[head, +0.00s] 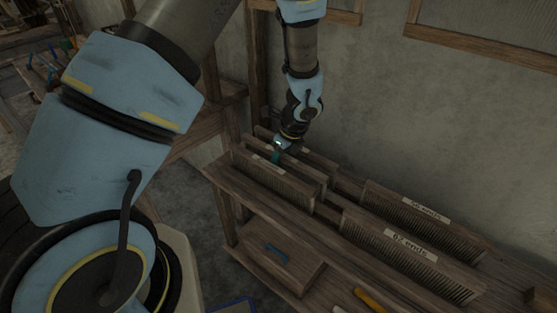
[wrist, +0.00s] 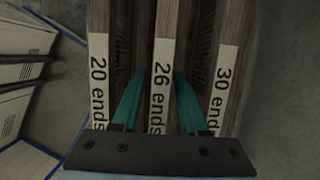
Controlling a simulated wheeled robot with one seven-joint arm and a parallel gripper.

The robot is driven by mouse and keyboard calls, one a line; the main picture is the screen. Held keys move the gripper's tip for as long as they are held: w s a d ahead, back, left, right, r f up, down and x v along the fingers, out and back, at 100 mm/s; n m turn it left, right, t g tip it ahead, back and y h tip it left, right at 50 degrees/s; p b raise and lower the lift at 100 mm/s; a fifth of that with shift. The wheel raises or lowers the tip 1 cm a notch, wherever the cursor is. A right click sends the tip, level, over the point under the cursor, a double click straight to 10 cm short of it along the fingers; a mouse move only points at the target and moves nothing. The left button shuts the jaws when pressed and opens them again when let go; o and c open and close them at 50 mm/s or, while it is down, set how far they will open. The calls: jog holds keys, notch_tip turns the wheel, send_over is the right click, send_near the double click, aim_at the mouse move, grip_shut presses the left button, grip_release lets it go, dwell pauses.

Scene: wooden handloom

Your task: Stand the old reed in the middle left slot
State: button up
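In the wrist view three wooden reeds stand side by side, labelled "20 ends" (wrist: 98,70), "26 ends" (wrist: 162,75) and "30 ends" (wrist: 224,80). The teal fingers of my gripper (wrist: 160,88) straddle the middle "26 ends" reed, one on each side. They look spread, with a narrow gap at the left finger; contact at the right finger is unclear. In the head view my gripper (head: 275,157) is down at the left group of reeds on the wooden rack (head: 330,240). The front left reed (head: 270,182) stands upright. No label shows which reed is the old one.
On the right of the rack stand a reed labelled "56 ends" (head: 425,215) and a front one with an "ends" label (head: 410,262), with a gap between them. A wall rises close behind. A drawer with a blue handle (head: 275,254) is below.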

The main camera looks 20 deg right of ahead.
jog(key=shift+o, duration=0.8)
